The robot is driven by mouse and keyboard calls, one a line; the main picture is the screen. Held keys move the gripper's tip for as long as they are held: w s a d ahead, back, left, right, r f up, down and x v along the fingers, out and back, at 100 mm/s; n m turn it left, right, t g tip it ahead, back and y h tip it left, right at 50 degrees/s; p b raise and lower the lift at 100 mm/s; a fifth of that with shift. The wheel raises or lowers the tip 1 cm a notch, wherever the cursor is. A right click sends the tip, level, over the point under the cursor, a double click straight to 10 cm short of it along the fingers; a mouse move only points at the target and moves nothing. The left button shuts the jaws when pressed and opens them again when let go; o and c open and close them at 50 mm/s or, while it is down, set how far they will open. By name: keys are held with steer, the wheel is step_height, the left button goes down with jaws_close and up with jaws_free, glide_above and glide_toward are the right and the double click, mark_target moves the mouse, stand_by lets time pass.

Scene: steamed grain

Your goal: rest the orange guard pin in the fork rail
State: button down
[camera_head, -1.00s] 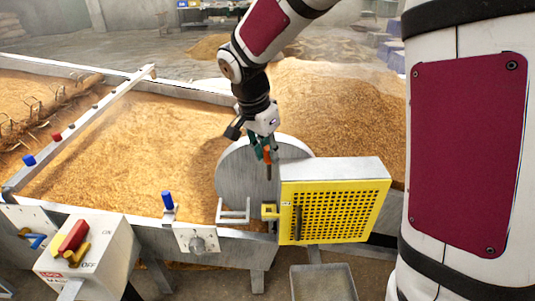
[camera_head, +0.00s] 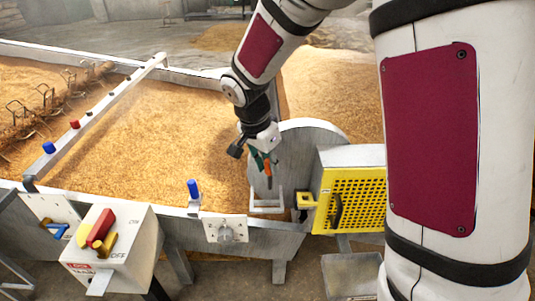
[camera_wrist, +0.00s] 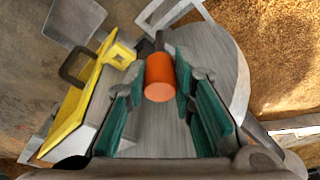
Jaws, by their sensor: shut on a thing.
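My gripper (camera_head: 262,160), with green fingers, is shut on the orange guard pin (camera_head: 268,168). The pin hangs upright with its grey shank down, in front of the round metal plate. In the wrist view the orange head (camera_wrist: 160,78) sits between the fingertips (camera_wrist: 160,85), end toward the camera. The long pale rail (camera_head: 125,88), which I take as the fork rail, slants over the grain bed at the left, well away from my gripper. A blue peg (camera_head: 48,148) and a red peg (camera_head: 75,124) stand in it.
The yellow perforated guard (camera_head: 355,200) and its yellow latch bracket (camera_head: 306,200) are right of the pin. A white bracket (camera_head: 268,205) lies below it. Another blue pin (camera_head: 193,189) stands on the bed's front edge. A switch box (camera_head: 110,240) is at front left.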

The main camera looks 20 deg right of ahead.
steer(key=shift+w+a+f, duration=0.1)
steer(key=shift+a+f, duration=0.25)
steer(key=shift+f, duration=0.2)
step_height(320, 180, down, 4)
steer(key=shift+a+r+b, duration=0.1)
steer(key=shift+r+b, duration=0.1)
steer(key=shift+b, duration=0.9)
steer(key=shift+f+p, duration=0.25)
steer(key=shift+p, duration=0.95)
steer(key=shift+f, duration=0.15)
step_height(320, 180, down, 7)
steer(key=b, duration=0.6)
